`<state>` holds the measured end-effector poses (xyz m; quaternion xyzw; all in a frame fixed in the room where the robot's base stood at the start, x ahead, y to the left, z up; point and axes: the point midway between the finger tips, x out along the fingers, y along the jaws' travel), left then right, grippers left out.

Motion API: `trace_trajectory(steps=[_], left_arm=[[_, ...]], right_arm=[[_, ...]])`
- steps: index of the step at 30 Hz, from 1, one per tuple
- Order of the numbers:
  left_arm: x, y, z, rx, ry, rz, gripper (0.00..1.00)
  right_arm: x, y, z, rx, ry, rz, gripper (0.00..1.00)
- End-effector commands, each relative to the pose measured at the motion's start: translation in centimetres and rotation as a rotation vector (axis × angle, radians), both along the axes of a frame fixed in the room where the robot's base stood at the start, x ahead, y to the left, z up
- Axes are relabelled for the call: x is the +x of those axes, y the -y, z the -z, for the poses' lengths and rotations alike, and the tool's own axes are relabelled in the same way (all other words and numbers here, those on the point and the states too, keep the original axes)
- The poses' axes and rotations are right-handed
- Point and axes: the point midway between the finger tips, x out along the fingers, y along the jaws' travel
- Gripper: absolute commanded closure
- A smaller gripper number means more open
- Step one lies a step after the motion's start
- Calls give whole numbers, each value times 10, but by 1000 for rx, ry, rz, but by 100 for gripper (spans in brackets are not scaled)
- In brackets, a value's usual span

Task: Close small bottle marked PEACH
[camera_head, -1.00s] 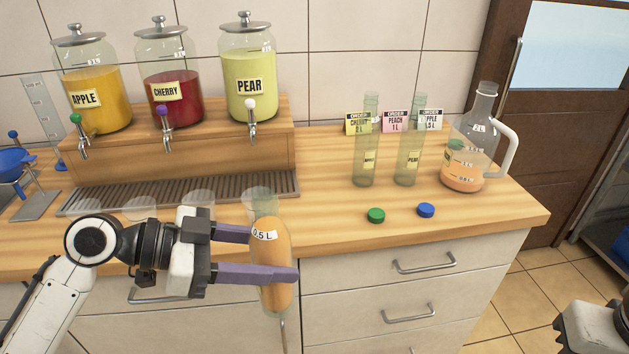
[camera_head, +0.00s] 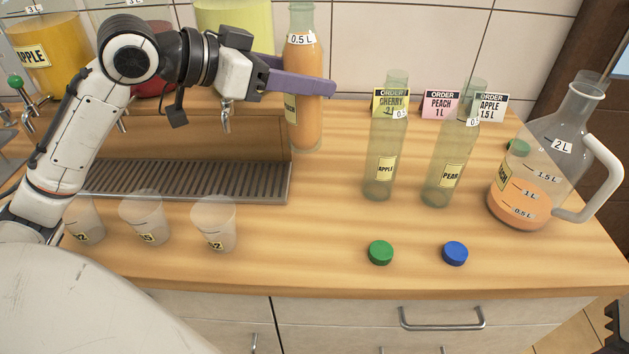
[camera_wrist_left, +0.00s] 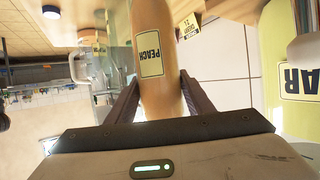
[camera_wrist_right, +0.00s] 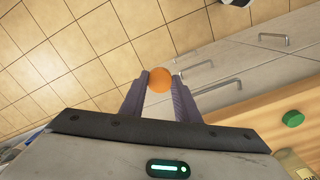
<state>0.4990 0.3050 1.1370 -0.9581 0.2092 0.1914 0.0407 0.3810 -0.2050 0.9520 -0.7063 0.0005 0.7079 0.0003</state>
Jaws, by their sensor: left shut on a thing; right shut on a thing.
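The small PEACH bottle (camera_head: 304,62), filled with orange liquid and marked 0.5 L, stands upright right of the dispenser stand. Its clear neck runs up to the picture's top edge, so its mouth is hard to see. My left gripper (camera_head: 322,84) is shut around its body. In the left wrist view the PEACH label (camera_wrist_left: 149,54) faces me between the fingers. I cannot tell whether the base touches the counter. In the right wrist view my right gripper (camera_wrist_right: 160,92) is shut on an orange round cap (camera_wrist_right: 160,78), out over the floor side of the drawers.
Two empty small bottles, APPLE (camera_head: 378,165) and PEAR (camera_head: 450,165), stand to the right. A green cap (camera_head: 380,252) and a blue cap (camera_head: 455,253) lie in front of them. A large flask (camera_head: 530,170) stands at far right. Several cups (camera_head: 214,224) stand at left.

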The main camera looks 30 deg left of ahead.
Motion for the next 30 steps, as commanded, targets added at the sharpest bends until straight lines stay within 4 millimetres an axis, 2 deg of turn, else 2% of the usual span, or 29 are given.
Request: trace_trajectory(steps=[8, 15, 19, 30], left_arm=[[0, 0, 0, -2, 8, 0, 100], [0, 0, 39, -6, 4, 1, 100], [0, 0, 55, -3, 5, 0, 100], [0, 0, 60, -1, 9, 1, 100]], right_arm=[[0, 0, 0, 0, 0, 0, 92], [0, 0, 6, 0, 0, 0, 92], [0, 0, 8, 0, 0, 0, 92], [0, 0, 8, 0, 0, 0, 92]])
